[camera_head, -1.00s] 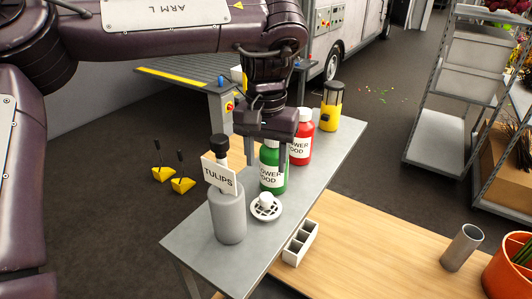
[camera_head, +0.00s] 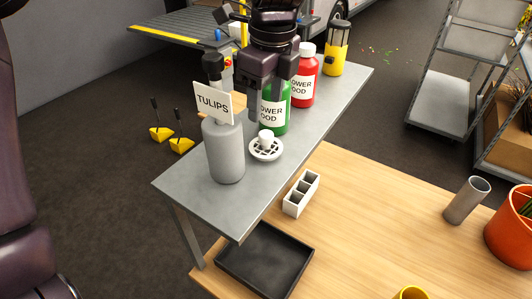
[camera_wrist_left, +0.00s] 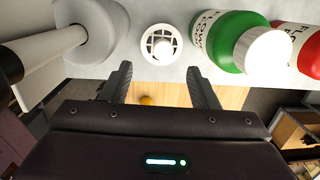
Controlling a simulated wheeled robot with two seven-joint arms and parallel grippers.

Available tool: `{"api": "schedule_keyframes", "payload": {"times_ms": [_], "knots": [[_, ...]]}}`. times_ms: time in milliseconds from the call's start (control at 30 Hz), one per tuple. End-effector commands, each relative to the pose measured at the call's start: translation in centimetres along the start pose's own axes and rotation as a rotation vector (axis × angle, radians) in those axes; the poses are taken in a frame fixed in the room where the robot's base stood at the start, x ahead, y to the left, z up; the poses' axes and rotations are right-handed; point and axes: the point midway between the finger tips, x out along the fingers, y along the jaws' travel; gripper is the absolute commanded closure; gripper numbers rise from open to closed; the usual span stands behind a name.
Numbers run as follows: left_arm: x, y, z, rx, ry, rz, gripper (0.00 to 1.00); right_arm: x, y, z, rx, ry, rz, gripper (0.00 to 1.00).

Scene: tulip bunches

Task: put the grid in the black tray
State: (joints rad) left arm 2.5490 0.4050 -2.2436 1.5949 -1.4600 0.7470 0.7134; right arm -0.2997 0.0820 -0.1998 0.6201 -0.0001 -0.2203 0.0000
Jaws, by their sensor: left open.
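The grid (camera_head: 265,153) is a small round white grate with a knob on top. It lies on the grey raised shelf, between the grey bottle and the green bottle. It also shows in the left wrist view (camera_wrist_left: 162,45), just beyond the fingertips. My left gripper (camera_head: 272,106) is open and empty above the shelf, in front of the green bottle. In the left wrist view its two fingers (camera_wrist_left: 160,78) spread to either side of the grid's line, apart from it. The black tray (camera_head: 264,260) is empty on the wooden table below the shelf. My right gripper is not in view.
A grey bottle (camera_head: 225,155) with a TULIPS sign stands left of the grid. A green bottle (camera_head: 273,118), a red bottle (camera_head: 304,85) and a yellow lantern (camera_head: 336,50) stand behind. A white compartment box (camera_head: 301,193) sits beside the shelf. The wooden table's middle is clear.

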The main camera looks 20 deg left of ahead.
Motion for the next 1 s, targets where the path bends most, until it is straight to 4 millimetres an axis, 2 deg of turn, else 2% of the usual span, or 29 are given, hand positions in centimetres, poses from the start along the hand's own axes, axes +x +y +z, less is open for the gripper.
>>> {"api": "schedule_keyframes", "payload": {"times_ms": [100, 300, 667, 900, 1000], "knots": [[0.6, 0.2, -0.1, 0.205, -0.016, -0.005, 0.46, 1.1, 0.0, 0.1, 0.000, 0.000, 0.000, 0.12], [0.7, 0.3, -0.2, 0.376, -0.026, -0.006, 0.46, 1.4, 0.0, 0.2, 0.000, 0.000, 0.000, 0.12], [4.1, 0.0, -0.3, 0.394, -0.022, -0.002, 0.46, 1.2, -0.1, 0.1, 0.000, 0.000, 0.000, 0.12], [7.4, -0.4, -0.5, 0.393, -0.023, -0.003, 0.46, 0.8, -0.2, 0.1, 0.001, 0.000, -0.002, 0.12], [8.1, -0.5, -0.4, 0.390, -0.024, -0.006, 0.46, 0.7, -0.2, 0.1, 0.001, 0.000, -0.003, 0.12]]}}
